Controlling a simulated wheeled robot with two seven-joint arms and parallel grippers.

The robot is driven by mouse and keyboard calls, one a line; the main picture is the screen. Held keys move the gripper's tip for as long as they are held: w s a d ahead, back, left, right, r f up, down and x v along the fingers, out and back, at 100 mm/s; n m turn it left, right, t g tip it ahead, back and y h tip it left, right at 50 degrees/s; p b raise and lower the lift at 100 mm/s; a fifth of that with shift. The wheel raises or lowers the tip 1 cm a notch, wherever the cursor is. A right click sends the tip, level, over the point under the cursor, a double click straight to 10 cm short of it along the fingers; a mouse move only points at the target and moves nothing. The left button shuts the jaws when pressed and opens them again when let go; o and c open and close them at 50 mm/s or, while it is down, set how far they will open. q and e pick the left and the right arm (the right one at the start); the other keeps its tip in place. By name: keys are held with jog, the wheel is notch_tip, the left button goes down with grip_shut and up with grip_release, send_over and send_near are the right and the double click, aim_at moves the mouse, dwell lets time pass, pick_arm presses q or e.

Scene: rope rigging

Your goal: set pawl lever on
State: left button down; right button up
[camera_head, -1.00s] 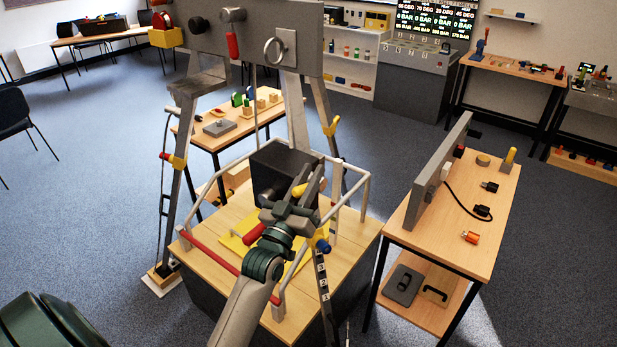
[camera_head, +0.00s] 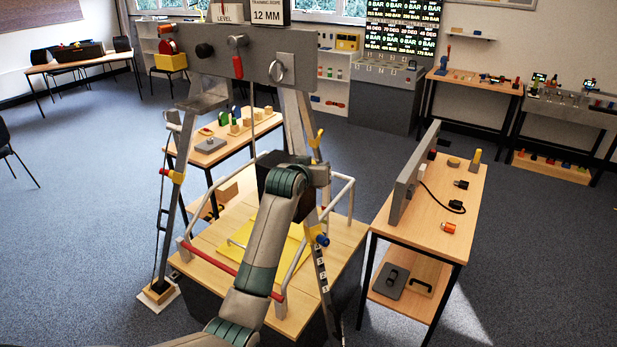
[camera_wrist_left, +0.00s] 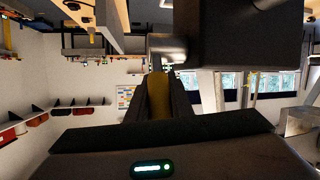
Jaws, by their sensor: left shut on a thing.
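A lever with a yellow handle (camera_wrist_left: 158,97), seemingly the pawl lever, shows in the left wrist view. Its grey shaft (camera_wrist_left: 167,46) runs to a dark box (camera_wrist_left: 235,35). My left gripper (camera_wrist_left: 156,85) is shut on the yellow handle, one dark finger on each side. The arm hides the lever and the fingertips there. My right gripper is not in view.
A grey beam (camera_head: 215,62) with a red-handled lever (camera_head: 238,66) and a ring spans the frame above. Grey rails (camera_head: 341,200) and a red bar (camera_head: 209,258) edge the wooden platform (camera_head: 335,232). A side table (camera_head: 455,222) stands close on the right.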

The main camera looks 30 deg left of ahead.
pick_arm(q)
jog(key=shift+w+r+g, duration=0.15)
jog(key=shift+w+g, duration=0.3)
jog(key=shift+g, duration=0.25)
jog(key=shift+w+f+g, duration=0.25)
jog(key=shift+w+g, duration=0.15)
jog(key=shift+g, duration=0.7)
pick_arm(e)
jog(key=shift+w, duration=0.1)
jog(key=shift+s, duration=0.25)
pick_arm(q)
jog(key=c, duration=1.9)
grip_release()
jog(key=shift+o, duration=0.2)
